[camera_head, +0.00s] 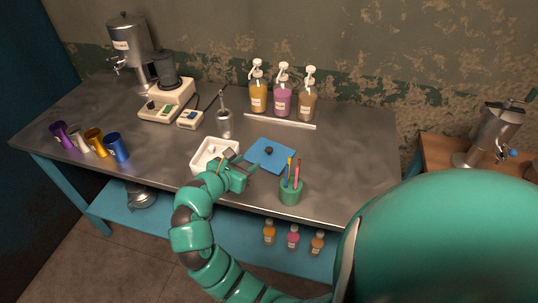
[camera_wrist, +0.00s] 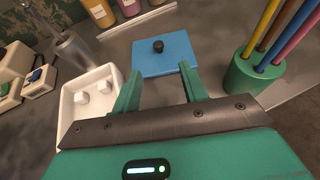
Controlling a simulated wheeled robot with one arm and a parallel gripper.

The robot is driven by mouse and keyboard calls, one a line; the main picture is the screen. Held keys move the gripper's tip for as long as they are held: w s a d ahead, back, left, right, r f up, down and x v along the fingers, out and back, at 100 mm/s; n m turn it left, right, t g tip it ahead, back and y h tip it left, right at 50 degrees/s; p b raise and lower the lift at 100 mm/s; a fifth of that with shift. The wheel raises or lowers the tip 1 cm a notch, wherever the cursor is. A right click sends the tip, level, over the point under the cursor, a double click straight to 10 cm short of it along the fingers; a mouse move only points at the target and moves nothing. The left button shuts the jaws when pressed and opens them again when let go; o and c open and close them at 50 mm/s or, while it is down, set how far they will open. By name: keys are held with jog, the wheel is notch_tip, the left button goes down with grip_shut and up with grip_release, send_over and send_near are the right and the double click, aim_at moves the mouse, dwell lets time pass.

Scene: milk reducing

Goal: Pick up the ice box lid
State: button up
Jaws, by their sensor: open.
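The ice box lid is a flat blue square (camera_head: 261,160) with a dark round knob, lying on the metal table. In the wrist view the blue lid (camera_wrist: 177,59) lies ahead of the fingers, its knob at its far part. The white ice box (camera_head: 203,152) stands open to the left of the lid; in the wrist view the box (camera_wrist: 66,108) shows white cubes inside. My gripper (camera_head: 249,170) is open and empty, near the front of the lid and beside the box. In the wrist view its green fingers (camera_wrist: 160,82) are spread apart.
A green cup (camera_head: 290,193) of colored sticks stands right of my gripper. A metal cup (camera_head: 224,124) with a utensil stands behind the box. Three pump bottles (camera_head: 283,100) and a pale bar (camera_head: 279,122) are behind the lid. Colored cups (camera_head: 116,148) stand at the left.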

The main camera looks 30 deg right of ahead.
send_near(269, 149)
jog(key=x, duration=0.4)
jog(key=shift+s+d+r+p, duration=0.15)
jog(key=shift+d+p, duration=0.05)
jog(key=shift+p, duration=0.15)
jog(key=shift+w+p+x, duration=0.15)
jog(key=shift+p+x, duration=0.05)
jog(key=shift+x, duration=1.35)
jog(key=shift+w+p+x, duration=0.1)
jog(key=shift+p+x, duration=0.1)
jog(key=shift+x, duration=1.35)
jog(key=shift+a, duration=0.2)
grip_shut()
